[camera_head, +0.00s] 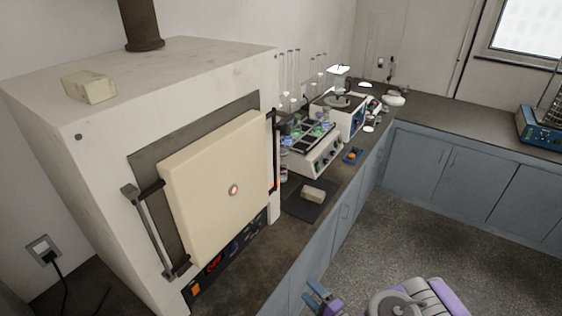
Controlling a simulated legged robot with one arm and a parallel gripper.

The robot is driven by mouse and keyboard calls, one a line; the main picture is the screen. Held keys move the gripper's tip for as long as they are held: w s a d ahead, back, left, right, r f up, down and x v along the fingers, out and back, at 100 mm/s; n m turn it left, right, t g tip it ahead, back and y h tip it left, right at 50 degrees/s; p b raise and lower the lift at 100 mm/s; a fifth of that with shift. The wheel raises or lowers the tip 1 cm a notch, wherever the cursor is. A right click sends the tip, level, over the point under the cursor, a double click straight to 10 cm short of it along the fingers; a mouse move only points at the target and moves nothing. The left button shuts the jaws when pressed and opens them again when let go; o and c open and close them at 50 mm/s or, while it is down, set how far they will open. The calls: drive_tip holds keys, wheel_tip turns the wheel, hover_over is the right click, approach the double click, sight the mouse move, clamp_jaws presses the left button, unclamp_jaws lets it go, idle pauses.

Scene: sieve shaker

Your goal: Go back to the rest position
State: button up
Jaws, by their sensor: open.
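My gripper (325,297) shows at the bottom of the head view, with its blue-grey fingers apart and nothing seen between them. It is over the floor side of the left counter's front edge, below and right of the furnace. My grey and purple arm (415,300) is beside it on the right, cut off by the picture's lower edge. A blue sieve shaker (540,132) stands on the far right counter, well away from my gripper and partly out of view.
A large white furnace (100,170) with a cream door (215,185) fills the left. A small block (313,194) lies on a dark mat (298,208). Lab devices and glassware crowd the counter behind. Blue-grey cabinets (420,165) border the open grey floor (400,240).

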drive_tip(key=a+r+n+g+y, duration=0.3)
drive_tip(key=a+r+y, duration=0.15)
drive_tip(key=r, duration=0.35)
drive_tip(key=a+r+n+g+y, duration=0.25)
drive_tip(key=a+r, duration=0.35)
drive_tip(key=r, duration=0.3)
drive_tip(key=s+a+r+n+g+b, duration=0.1)
drive_tip(key=s+a+r+n+g, duration=0.25)
drive_tip(key=s+r+g, duration=0.25)
drive_tip(key=s+a+r+n+g+b, duration=0.1)
drive_tip(key=s+a+r+n+g, duration=0.2)
drive_tip(key=s+r+n+g, duration=0.3)
drive_tip(key=s+d+r+n+g+h, duration=0.1)
drive_tip(key=s+d+g+h, duration=0.1)
drive_tip(key=s+h, duration=0.35)
drive_tip(key=s+d+r+n+g+h, duration=0.1)
drive_tip(key=s+n+g+h, duration=0.15)
drive_tip(key=s, duration=0.65)
drive_tip(key=s+d+m+t+h, duration=0.2)
drive_tip(key=d+h, duration=0.3)
drive_tip(key=d, duration=0.4)
drive_tip(key=s+d+m+t+h+b, duration=0.1)
drive_tip(key=s+d+m+t+h, duration=0.2)
drive_tip(key=d, duration=0.6)
drive_tip(key=shift+s+d+t+h, duration=0.15)
drive_tip(key=shift+s+t+h, duration=0.45)
drive_tip(key=shift+s+h, duration=0.45)
drive_tip(key=shift+c, duration=0.3)
